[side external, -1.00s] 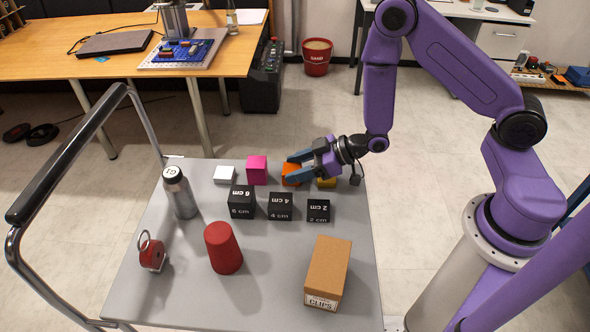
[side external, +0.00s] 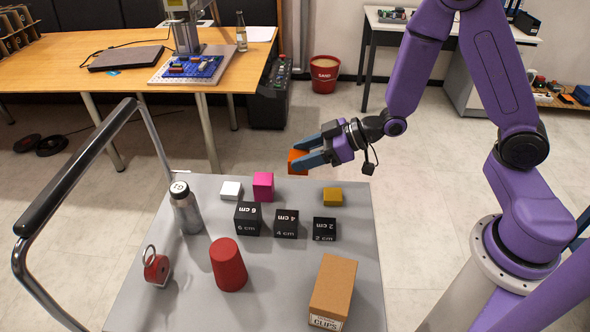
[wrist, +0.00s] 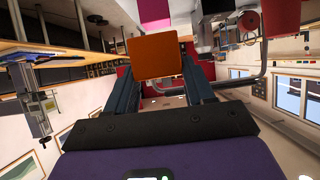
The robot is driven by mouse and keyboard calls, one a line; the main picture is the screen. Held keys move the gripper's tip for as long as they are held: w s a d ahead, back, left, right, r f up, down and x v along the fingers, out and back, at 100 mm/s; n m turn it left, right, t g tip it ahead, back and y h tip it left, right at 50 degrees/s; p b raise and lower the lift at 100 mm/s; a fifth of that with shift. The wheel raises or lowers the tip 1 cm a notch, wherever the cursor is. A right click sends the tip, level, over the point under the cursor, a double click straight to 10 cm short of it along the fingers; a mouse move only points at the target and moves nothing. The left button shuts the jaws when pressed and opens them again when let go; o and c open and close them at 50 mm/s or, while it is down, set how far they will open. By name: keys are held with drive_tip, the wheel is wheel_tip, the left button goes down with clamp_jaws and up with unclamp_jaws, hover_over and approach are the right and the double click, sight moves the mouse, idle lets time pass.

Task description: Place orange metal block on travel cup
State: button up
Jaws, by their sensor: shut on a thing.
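The orange metal block (side external: 296,162) is held between the blue fingers of my gripper (side external: 307,153), in the air above the back edge of the cart top. In the wrist view the block (wrist: 155,58) sits between the two fingertips of my gripper (wrist: 158,75). A red tapered cup shape (side external: 228,266), seemingly the travel cup, stands mouth down at the front middle of the cart, well in front of and left of the block. Its flat top faces up and is bare.
The grey cart top (side external: 270,290) also holds a grey bottle (side external: 185,208), a red padlock (side external: 156,267), a cardboard box (side external: 332,290), several black cubes (side external: 286,224), and white (side external: 231,190), magenta (side external: 263,187) and yellow (side external: 332,197) blocks. A handrail (side external: 75,165) rises at left.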

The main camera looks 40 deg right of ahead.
drive_tip(key=shift+a+r, duration=0.15)
drive_tip(key=shift+r, duration=0.15)
drive_tip(key=s+a+r+n+g+y, duration=0.3)
drive_tip(key=s+a+r+n+g, duration=0.15)
drive_tip(key=s+a+r, duration=1.1)
hover_over(231, 247)
wheel_tip(231, 247, down, 12)
drive_tip(key=shift+d+r, duration=0.1)
drive_tip(key=shift+r, duration=0.1)
drive_tip(key=shift+f, duration=1.65)
drive_tip(key=shift+f, duration=0.2)
drive_tip(key=o, duration=1.2)
